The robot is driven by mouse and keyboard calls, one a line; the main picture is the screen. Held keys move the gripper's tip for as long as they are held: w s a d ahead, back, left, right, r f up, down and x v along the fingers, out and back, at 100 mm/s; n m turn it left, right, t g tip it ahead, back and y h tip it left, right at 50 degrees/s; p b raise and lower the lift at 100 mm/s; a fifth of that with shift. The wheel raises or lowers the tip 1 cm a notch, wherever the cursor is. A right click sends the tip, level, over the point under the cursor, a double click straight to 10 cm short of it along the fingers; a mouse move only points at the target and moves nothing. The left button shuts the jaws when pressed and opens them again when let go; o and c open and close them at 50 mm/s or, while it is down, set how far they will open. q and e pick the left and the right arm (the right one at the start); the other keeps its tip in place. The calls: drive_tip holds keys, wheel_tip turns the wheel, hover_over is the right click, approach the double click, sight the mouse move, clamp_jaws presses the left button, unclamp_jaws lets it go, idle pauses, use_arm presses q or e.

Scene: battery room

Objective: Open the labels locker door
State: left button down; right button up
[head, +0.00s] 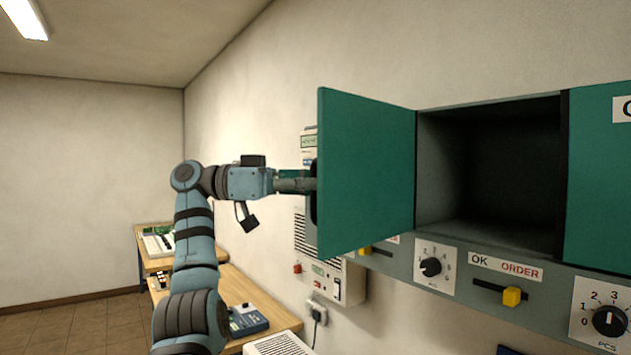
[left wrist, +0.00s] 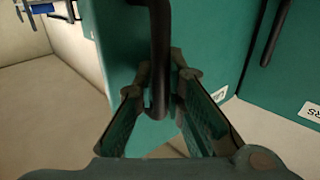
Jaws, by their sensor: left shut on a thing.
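The teal locker door (head: 365,175) stands swung open to the left, its inner face towards the head camera. Its front face and any label on it are hidden there. The locker compartment (head: 490,175) beside it is dark and looks empty. My left gripper (head: 308,184) reaches in from the left to the outer side of the door, its fingertips partly hidden by the door edge. In the left wrist view my left gripper (left wrist: 162,85) is shut on the dark bar handle (left wrist: 160,40) of the teal door (left wrist: 115,35). My right gripper is in neither view.
A closed teal door (head: 602,175) adjoins the compartment on the right. Below runs a panel with dials (head: 431,267) and a yellow slider (head: 512,296). A wall unit (head: 335,285) and a wooden bench (head: 265,305) lie behind the open door.

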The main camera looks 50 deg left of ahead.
use_arm(q)
drive_tip(key=c, duration=1.9)
unclamp_jaws()
drive_tip(key=shift+s, duration=0.15)
